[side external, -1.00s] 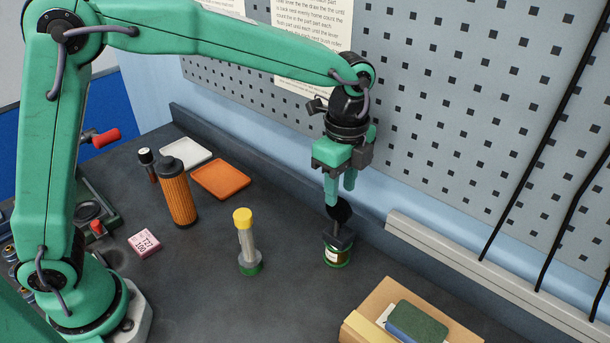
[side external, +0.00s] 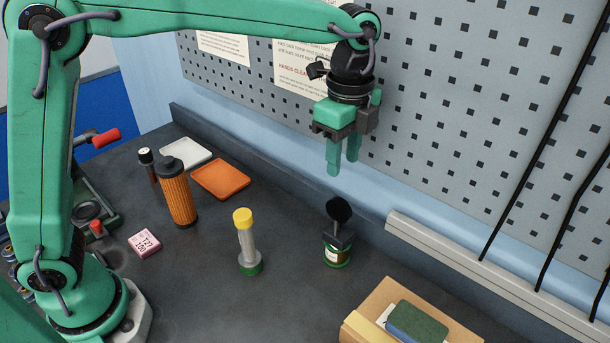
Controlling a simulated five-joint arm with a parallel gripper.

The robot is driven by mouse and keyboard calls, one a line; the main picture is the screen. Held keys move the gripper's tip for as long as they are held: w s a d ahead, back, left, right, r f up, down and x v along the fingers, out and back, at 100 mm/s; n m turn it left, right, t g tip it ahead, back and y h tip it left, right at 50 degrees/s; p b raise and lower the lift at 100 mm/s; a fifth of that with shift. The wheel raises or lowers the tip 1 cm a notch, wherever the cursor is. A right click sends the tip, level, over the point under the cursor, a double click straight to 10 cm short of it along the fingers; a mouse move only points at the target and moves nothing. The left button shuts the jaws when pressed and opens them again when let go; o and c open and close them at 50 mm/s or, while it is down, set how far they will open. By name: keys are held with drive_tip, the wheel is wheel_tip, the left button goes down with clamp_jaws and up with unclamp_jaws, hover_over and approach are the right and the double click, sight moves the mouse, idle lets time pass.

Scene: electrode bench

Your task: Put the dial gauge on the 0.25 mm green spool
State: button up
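The dial gauge (side external: 339,209), a dark round disc on a dark block-like body, stands upright on a small green-rimmed spool (side external: 337,257) at the middle right of the bench. The spool has a pale label, too small to read. The gauge's face is not visible. My gripper (side external: 343,165) is above the gauge, pointing down, clear of it. Its two green fingers are apart with nothing between them.
A yellow-capped tube (side external: 246,240) on a green base stands left of the spool. A cardboard box (side external: 372,299) is at front right.

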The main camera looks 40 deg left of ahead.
drive_tip(key=s+a+r+n+t, duration=0.35)
drive_tip(key=s+a+n, duration=0.5)
drive_tip(key=a, duration=0.45)
drive_tip(key=s+a+f+n+t, duration=0.2)
drive_tip(key=s+a+f+n, duration=0.1)
drive_tip(key=s+a+n, duration=0.5)
drive_tip(key=s+n, duration=0.1)
drive_tip(key=s, duration=0.2)
drive_tip(key=shift+f, duration=0.35)
